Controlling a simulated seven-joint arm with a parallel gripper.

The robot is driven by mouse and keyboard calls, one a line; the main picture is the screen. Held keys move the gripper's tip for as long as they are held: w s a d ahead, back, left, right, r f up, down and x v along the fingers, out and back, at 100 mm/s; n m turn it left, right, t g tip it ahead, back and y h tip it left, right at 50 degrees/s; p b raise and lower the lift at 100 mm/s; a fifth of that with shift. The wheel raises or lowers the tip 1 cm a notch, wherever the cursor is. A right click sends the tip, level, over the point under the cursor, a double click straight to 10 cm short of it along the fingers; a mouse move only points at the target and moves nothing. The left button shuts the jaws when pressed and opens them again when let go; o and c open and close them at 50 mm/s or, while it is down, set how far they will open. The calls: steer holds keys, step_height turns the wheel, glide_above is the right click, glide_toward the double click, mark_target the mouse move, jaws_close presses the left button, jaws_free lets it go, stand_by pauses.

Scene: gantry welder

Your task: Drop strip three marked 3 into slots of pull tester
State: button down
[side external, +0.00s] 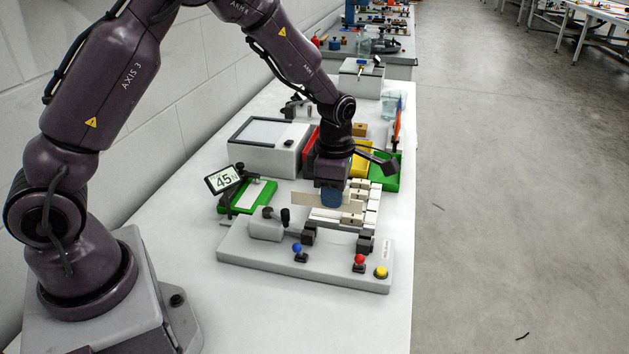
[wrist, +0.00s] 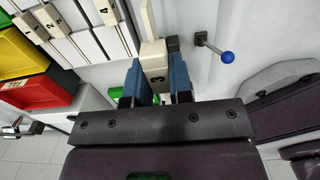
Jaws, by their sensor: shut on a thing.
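My gripper (side external: 332,197) is shut on a pale strip (side external: 300,199), its blue fingers on both sides of the strip's end block. In the wrist view my gripper (wrist: 159,82) holds the strip (wrist: 153,55); a mark that looks like 3 shows on its block. The strip is held level, extending left in the side view, above the table behind the pull tester (side external: 255,258). The tester is a long grey base with two black slotted blocks (side external: 308,234) (side external: 365,243). A blue-knobbed lever (side external: 297,248), a red-knobbed lever (side external: 359,260) and a yellow button (side external: 381,272) stand along its front.
A rack (wrist: 68,32) with other marked strips, 2 and 4 among them, lies beside my gripper. Yellow (wrist: 18,55), red (wrist: 40,92) and green bins stand beyond it. A display reading 45 N (side external: 223,179) stands by a green fixture (side external: 258,196) left of the rack.

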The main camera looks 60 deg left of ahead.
steer(key=shift+w+d+f, duration=0.55)
steer(key=shift+w+d, duration=0.2)
steer(key=shift+d, duration=0.1)
steer(key=shift+f, duration=2.45)
steer(key=shift+f, duration=1.15)
steer(key=c, duration=0.9)
jaws_free()
steer(key=shift+c, duration=0.2)
step_height(320, 180, up, 13)
steer(key=shift+f, duration=0.1)
